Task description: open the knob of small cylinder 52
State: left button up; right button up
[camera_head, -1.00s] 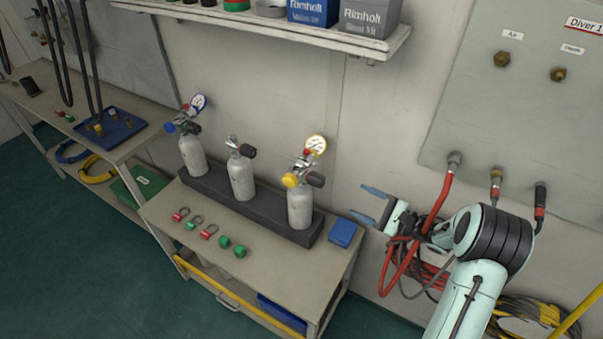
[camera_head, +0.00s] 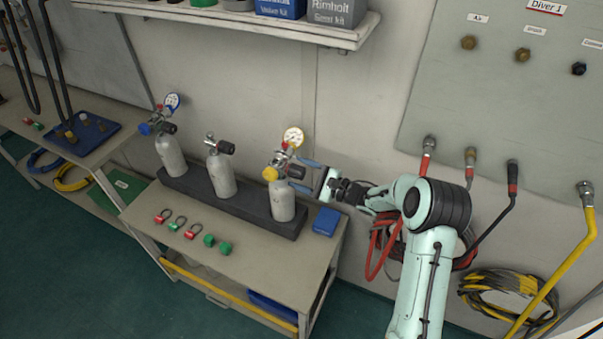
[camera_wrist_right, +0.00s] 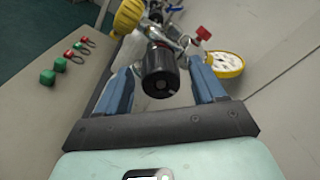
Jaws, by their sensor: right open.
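Three small grey cylinders stand in a dark rack (camera_head: 250,213) on the bench: left (camera_head: 170,156), middle (camera_head: 221,175) and right (camera_head: 283,202). No number is readable on them. The right one has a yellow fitting (camera_head: 271,174), a yellow-rimmed gauge (camera_head: 293,137) and a black knob (camera_head: 296,172) pointing right. My right gripper (camera_head: 303,175) is open at this knob, its blue fingers pointing left. In the right wrist view the black knob (camera_wrist_right: 160,75) lies between the open fingers (camera_wrist_right: 160,68), with gaps on both sides. My left gripper is out of view.
A blue box (camera_head: 326,221) sits at the bench's right end. Red and green shackles (camera_head: 176,223) and green pieces (camera_head: 209,240) lie in front of the rack. A shelf (camera_head: 230,20) hangs above. Hoses (camera_head: 512,190) hang from the wall panel at right.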

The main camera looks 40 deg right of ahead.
jog(key=c, duration=1.1)
jog(key=shift+o, duration=0.2)
